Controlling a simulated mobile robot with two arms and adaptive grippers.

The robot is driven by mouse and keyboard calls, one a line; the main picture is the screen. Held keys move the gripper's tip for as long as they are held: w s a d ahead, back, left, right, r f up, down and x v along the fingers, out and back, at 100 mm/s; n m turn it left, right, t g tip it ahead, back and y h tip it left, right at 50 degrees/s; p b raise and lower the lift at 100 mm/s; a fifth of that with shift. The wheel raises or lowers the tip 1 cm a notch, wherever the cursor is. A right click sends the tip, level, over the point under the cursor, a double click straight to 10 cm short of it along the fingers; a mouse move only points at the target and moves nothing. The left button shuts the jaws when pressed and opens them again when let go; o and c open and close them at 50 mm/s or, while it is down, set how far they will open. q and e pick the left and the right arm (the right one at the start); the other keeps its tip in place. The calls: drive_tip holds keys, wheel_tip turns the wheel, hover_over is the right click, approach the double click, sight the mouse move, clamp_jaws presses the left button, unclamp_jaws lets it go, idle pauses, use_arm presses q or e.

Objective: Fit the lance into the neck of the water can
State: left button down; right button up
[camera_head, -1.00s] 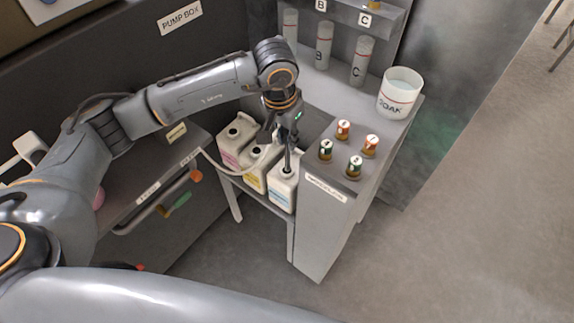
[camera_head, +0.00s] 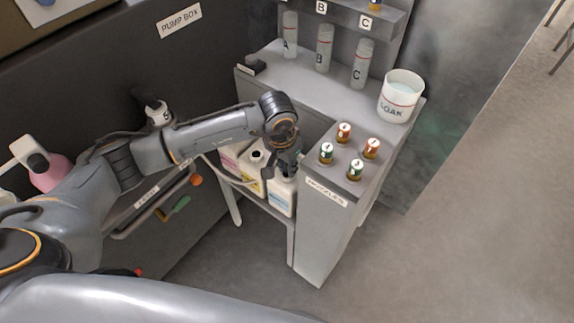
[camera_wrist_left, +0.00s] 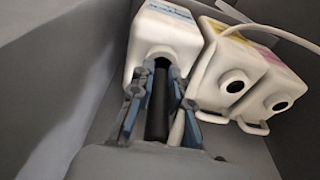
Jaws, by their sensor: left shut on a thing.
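The water can (camera_head: 281,199) is white with a blue label and stands at the right end of a row of cans; it also shows at the top of the left wrist view (camera_wrist_left: 162,35). My left gripper (camera_head: 288,172) is low over its top, shut on the lance. In the left wrist view the lance (camera_wrist_left: 157,108) is a dark rod between the fingers, its far end at the can's neck. It looks lined up with the neck and partly inside it, but the depth is hard to tell. The gripper hides the lance in the head view. My right gripper is out of view.
A yellow-labelled can (camera_head: 252,176) and a pink-labelled can (camera_head: 231,157) stand left of the water can. A pale hose (camera_head: 226,176) runs near them. The nozzle shelf (camera_head: 322,240) with several small nozzles is close on the right. A SOAK tub (camera_head: 398,106) stands behind.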

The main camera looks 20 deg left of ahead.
use_arm(q)
drive_tip(key=c, duration=1.3)
unclamp_jaws()
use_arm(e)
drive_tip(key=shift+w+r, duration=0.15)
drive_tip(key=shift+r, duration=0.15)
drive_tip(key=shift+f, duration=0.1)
use_arm(q)
drive_tip(key=r, duration=0.4)
drive_tip(key=s+r, duration=0.1)
drive_tip(key=r, duration=0.7)
drive_tip(key=shift+s+a+p, duration=0.3)
drive_tip(key=shift+s+p, duration=0.05)
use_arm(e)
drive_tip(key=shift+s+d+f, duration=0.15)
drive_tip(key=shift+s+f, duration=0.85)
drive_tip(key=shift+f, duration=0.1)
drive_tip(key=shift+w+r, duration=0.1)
